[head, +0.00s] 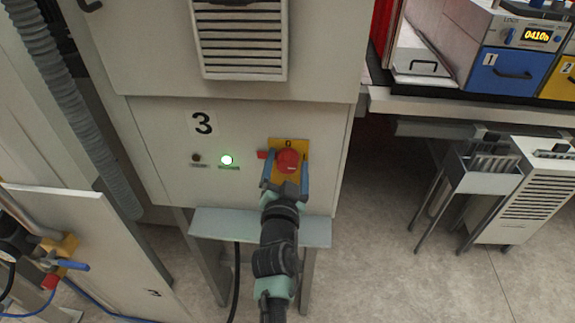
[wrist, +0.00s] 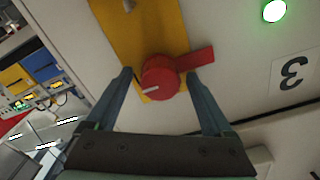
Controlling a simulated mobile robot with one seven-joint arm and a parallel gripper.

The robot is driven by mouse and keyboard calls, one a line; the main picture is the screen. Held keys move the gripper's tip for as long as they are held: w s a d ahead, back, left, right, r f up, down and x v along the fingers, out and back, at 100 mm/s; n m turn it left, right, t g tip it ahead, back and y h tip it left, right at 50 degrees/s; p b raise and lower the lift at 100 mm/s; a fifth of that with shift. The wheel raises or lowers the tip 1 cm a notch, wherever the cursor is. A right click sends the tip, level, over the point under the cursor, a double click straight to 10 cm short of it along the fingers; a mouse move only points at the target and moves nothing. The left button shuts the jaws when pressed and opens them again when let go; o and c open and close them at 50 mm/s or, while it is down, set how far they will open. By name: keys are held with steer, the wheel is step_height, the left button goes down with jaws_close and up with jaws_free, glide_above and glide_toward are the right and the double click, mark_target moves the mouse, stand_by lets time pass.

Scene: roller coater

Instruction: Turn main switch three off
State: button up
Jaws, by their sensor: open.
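The main switch (head: 289,161) is a red round knob on a yellow plate (head: 300,146), on the grey cabinet marked 3. In the head view its red handle (head: 263,154) sticks out sideways to the left, toward the lit green lamp (head: 227,160). The knob (wrist: 160,80) also shows in the wrist view, with the handle (wrist: 200,59) pointing right and a white mark on its face. My gripper (head: 286,170) is open, its blue fingers on either side of the knob. In the wrist view the right fingertip is close to the handle; contact cannot be told.
A dark button (head: 196,157) sits left of the lamp, under the 3 label (head: 203,123). A vent (head: 240,40) is above. A grey metal ledge (head: 220,226) lies below the switch, beside my arm.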

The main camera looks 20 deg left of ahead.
jaws_close()
stand_by(0.4)
steer(key=shift+n, duration=0.3)
steer(key=n, duration=0.3)
steer(key=shift+n+b, duration=0.3)
steer(key=n, duration=0.4)
steer(key=shift+a+n, duration=0.1)
steer(key=shift+n, duration=0.2)
steer(key=n, duration=0.4)
steer(key=shift+n, duration=2.6)
